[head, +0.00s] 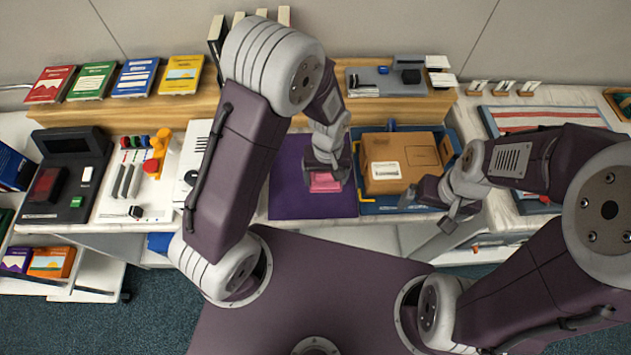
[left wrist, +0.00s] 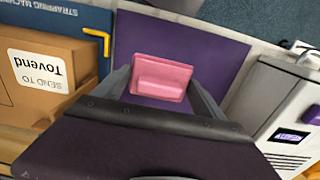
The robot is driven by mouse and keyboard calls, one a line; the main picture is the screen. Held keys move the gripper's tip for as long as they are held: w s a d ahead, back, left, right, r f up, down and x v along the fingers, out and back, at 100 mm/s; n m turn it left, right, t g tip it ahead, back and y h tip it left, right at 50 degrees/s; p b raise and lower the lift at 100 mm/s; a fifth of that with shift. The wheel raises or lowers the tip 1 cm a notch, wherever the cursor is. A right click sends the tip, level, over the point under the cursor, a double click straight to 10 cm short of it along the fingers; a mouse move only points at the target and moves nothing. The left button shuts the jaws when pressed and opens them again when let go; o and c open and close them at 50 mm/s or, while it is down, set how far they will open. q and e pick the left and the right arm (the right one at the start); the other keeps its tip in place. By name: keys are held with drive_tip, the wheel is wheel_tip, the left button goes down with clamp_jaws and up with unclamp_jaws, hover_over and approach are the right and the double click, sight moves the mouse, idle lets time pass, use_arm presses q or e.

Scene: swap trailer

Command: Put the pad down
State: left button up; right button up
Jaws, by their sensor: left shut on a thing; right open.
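The pad is a small pink block with a raised grip (left wrist: 160,77), seen between the fingers in the left wrist view. In the head view the pink pad (head: 324,183) shows just under my left gripper (head: 326,172). My left gripper is shut on the pad, over a purple mat (head: 285,200). The mat also shows in the left wrist view (left wrist: 215,55). I cannot tell whether the pad touches the mat. My right gripper (head: 432,208) is open and empty, in front of the blue tray's right side.
A cardboard box (head: 425,160) sits in a blue tray (head: 385,209) right of the mat. A white machine (head: 192,150) stands left of the mat. A wooden shelf (head: 130,108) with several books runs behind. The mat's left part is clear.

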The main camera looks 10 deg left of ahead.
sight(315, 176)
use_arm(q)
drive_tip(key=a+f, duration=0.1)
drive_tip(key=w+a+f, duration=0.1)
drive_tip(key=a, duration=0.1)
drive_tip(key=shift+a, duration=0.1)
drive_tip(key=shift+s+f, duration=0.1)
drive_tip(key=shift+f, duration=2.05)
drive_tip(key=o, duration=1.4)
